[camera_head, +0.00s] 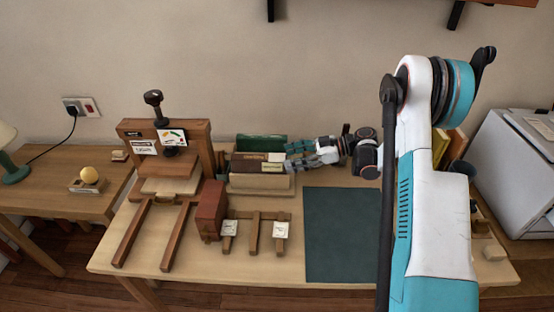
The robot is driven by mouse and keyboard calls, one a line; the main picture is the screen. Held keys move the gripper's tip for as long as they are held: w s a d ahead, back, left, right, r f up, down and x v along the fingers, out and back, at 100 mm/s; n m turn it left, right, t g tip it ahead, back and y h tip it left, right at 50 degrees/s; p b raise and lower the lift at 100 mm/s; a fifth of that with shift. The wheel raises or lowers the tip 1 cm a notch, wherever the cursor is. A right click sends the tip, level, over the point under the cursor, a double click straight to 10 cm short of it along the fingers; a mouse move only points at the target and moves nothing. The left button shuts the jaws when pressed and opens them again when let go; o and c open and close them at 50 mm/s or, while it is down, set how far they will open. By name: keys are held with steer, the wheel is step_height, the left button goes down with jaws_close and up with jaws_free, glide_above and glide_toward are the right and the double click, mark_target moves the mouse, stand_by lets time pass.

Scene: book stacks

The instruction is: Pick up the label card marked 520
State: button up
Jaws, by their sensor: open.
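Two small white label cards rest on wooden pieces near the front of the table: the left card (229,228) and the right card (281,230). Their print is too small to read, so I cannot tell which is marked 520. My gripper (290,155) is open at the back of the table, level with the row of books. It points left, and its fingers are beside or over the books' right end. It is behind both cards and well apart from them. I see nothing held between the fingers.
Several books stand in a wooden holder (262,184). A red-brown box (210,209) stands left of the cards. A wooden press (165,140) is farther left. A dark green mat (343,235) lies bare to the right. My arm covers the table's right part.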

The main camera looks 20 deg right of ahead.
mark_target(279, 157)
steer(key=a+b, duration=0.1)
steer(key=a, duration=0.1)
steer(key=w+a+b, duration=0.1)
steer(key=a, duration=0.2)
steer(key=shift+w+a+f, duration=0.1)
steer(key=c, duration=0.8)
